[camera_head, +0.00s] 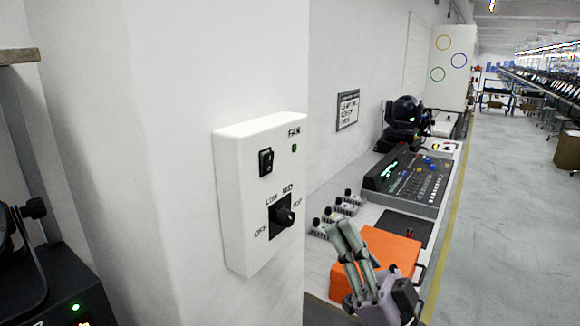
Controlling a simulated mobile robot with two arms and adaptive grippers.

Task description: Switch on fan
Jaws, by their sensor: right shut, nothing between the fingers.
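The white fan control box (235,205) is fixed to the white pillar in the middle of the head view and carries the label FAN. On its face are a black rocker switch (266,161), a small green light (294,148) and a black rotary knob (284,216) with OFF, LOW, MED and TOP markings. I cannot tell exactly where the knob points. My right gripper (344,232) is right of and below the knob, apart from the box. Its fingers are together and empty, pointing up and to the left. My left gripper is not in view.
An orange case (394,250) lies behind my right gripper on a bench along the wall. A mixing console (408,184) and a black moving-head lamp (405,118) stand further back. Black equipment (60,290) is at the lower left. The grey floor (510,230) is open at right.

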